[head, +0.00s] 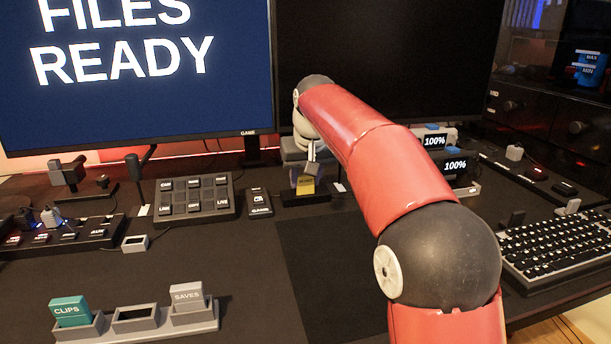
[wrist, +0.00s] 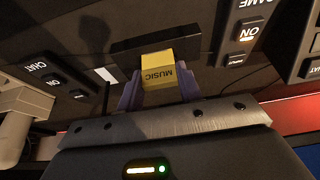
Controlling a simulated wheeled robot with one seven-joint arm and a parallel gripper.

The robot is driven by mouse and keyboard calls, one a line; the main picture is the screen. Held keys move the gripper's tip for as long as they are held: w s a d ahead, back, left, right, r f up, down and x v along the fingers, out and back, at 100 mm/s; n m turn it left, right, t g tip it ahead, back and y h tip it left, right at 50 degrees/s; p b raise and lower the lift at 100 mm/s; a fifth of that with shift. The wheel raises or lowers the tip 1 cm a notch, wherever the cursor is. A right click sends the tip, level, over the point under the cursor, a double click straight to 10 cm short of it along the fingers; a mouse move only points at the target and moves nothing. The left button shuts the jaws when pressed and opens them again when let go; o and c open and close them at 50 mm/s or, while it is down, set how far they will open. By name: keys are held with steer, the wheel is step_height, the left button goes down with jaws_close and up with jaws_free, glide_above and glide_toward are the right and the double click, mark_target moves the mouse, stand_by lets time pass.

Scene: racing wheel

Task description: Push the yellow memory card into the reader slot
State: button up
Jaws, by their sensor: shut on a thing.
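The yellow memory card (wrist: 157,70), marked MUSIC, sits between the two fingertips of my gripper (wrist: 158,88) in the wrist view. My gripper is shut on it. In the head view the card (head: 306,185) shows below my gripper (head: 309,170), at a low dark block (head: 304,199) that looks like the reader. In the wrist view the dark block (wrist: 140,42) lies right beside the card's far edge. The slot itself is hidden, so I cannot tell how deep the card sits.
A grey tray (head: 150,335) holds a teal CLIPS card (head: 70,311) and a grey SAVES card (head: 186,296), with an empty middle place. A button pad (head: 195,198) and a small GAME switch box (head: 260,202) stand left of the reader. A keyboard (head: 560,250) is at right.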

steer(key=shift+f, duration=0.25)
steer(key=o, duration=1)
steer(key=shift+o, duration=0.2)
steer(key=p+v, duration=0.1)
steer(key=v, duration=0.6)
steer(key=shift+r, duration=0.4)
steer(key=shift+s, duration=0.15)
